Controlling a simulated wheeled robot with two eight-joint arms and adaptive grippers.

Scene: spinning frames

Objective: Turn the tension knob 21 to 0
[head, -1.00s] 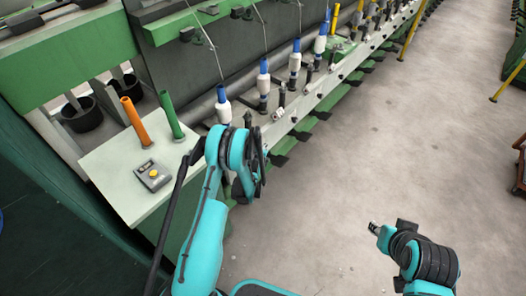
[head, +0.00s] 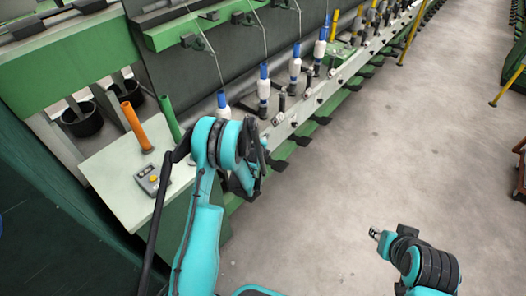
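The spinning frame's pale rail (head: 304,110) runs from the lower middle to the upper right, with small dark knob-like parts (head: 319,100) along its side. No number is readable, so I cannot tell which is tension knob 21. My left arm reaches to the near end of the rail. My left gripper (head: 246,180) is dark and largely hidden behind the arm's turquoise joint, beside the rail. I cannot see its fingers clearly. My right gripper (head: 379,235) is over the bare floor at the lower right, away from the machine. Its fingertips are too small to judge.
White bobbins with blue tops (head: 263,88) stand in a row along the rail. A pale table (head: 115,165) at the left holds an orange tube (head: 136,127), a green tube (head: 169,118) and a grey box with a yellow button (head: 152,180). Grey floor (head: 400,150) is clear at the right.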

